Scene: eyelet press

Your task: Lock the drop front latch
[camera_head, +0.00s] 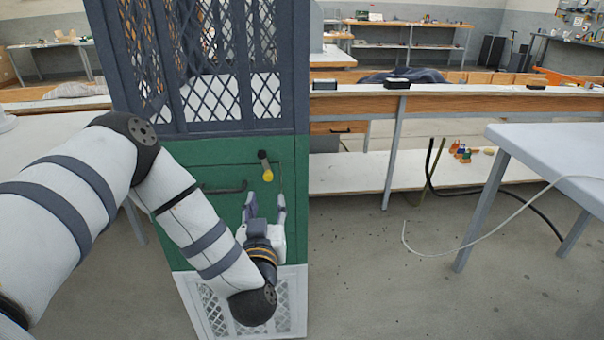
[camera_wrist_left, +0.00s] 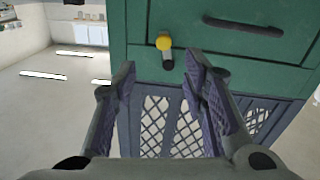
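The drop front latch shows on the green drop front (camera_head: 215,155) of a tall cabinet as a dark stub with a yellow end (camera_head: 267,175), near the panel's right edge. In the left wrist view the latch's yellow knob (camera_wrist_left: 164,43) and dark stub lie just beyond my fingertips, roughly between them. My left gripper (camera_head: 266,198) is open and empty, just below the latch in the head view and pointing up at it. Its two fingers also show apart in the left wrist view (camera_wrist_left: 161,66). I see no contact with the latch. My right gripper is not in view.
A dark bar handle (camera_head: 225,188) sticks out of the green panel left of the latch. Dark mesh (camera_head: 215,60) is above the panel and light mesh (camera_head: 285,300) below.

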